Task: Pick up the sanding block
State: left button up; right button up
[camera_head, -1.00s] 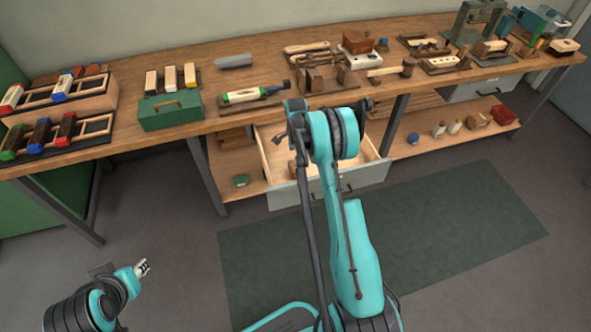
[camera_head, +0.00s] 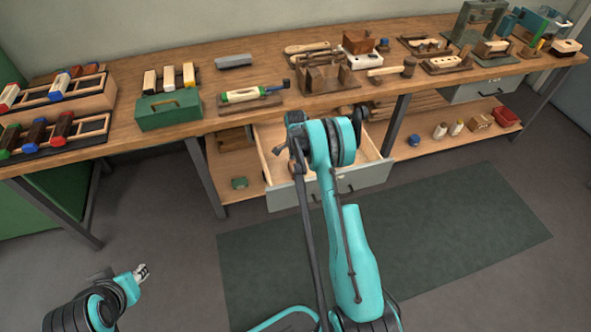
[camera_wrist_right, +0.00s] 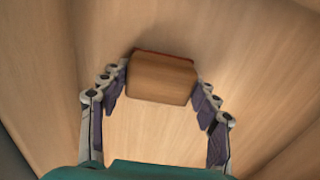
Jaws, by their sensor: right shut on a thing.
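The sanding block (camera_wrist_right: 161,76), a wooden block with a reddish-brown lower layer showing along its edge, is between the fingers of my right gripper (camera_wrist_right: 160,82) in the right wrist view. The fingers are shut on its two sides. Pale wood, the inside of the open drawer (camera_head: 366,182), surrounds it. In the head view my right arm covers the block and the right gripper. My left gripper (camera_head: 141,272) is over the floor at the lower left, far from the block, and too small to read.
The drawer stands open below the bench (camera_head: 225,105), its walls close around my right gripper. On the bench are a green box (camera_head: 168,112), a brush-like tool on a wooden base (camera_head: 245,95) and several wooden fixtures. A dark mat (camera_head: 450,225) lies on clear floor.

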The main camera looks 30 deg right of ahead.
notch_tip(320, 180, up, 10)
jog(key=p, duration=0.4)
